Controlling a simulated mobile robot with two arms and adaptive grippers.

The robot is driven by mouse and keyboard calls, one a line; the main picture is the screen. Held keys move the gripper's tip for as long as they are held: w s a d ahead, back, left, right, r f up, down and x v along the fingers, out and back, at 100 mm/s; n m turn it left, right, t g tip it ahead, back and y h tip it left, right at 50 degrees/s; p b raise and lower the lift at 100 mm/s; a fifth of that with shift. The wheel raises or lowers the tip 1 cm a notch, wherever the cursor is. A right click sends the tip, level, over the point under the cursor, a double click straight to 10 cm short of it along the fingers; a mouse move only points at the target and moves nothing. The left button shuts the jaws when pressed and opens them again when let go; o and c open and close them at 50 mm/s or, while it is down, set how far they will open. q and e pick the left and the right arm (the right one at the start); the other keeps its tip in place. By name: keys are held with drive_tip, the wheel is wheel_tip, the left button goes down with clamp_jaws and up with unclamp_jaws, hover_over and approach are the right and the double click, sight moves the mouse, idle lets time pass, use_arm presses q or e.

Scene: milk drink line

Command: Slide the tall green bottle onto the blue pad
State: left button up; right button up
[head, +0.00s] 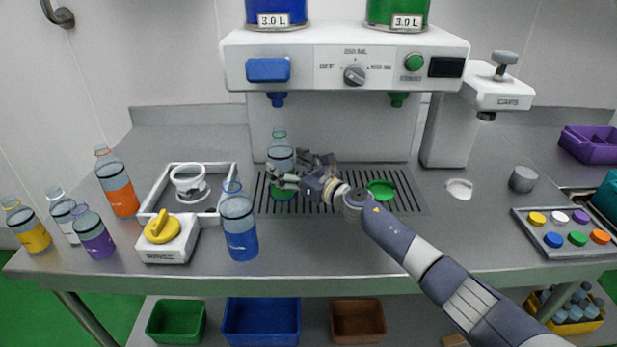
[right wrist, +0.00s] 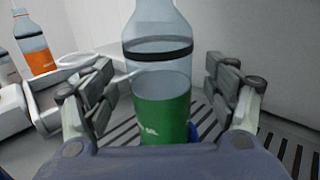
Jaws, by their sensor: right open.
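The tall green bottle (head: 281,150) is clear above with a black band and a green lower part, and stands upright on the slotted grate under the dispenser's blue nozzle. My right gripper (head: 290,168) is open, with its fingers on either side of the bottle. In the right wrist view the bottle (right wrist: 162,105) is between the open fingers, with visible space at both sides. A small blue patch (right wrist: 194,131) shows behind the bottle's lower right; it may be the blue pad, mostly hidden. My left gripper is not in view.
A green pad (head: 381,190) lies on the grate to the right. A blue bottle (head: 240,228) stands at the front left, beside a rinse box (head: 167,240) with a yellow knob. A square tray (head: 228,177) is behind them.

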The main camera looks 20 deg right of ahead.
drive_tip(key=b+v, duration=0.1)
drive_tip(key=v, duration=1.5)
drive_tip(key=shift+f, duration=0.1)
idle(0.5)
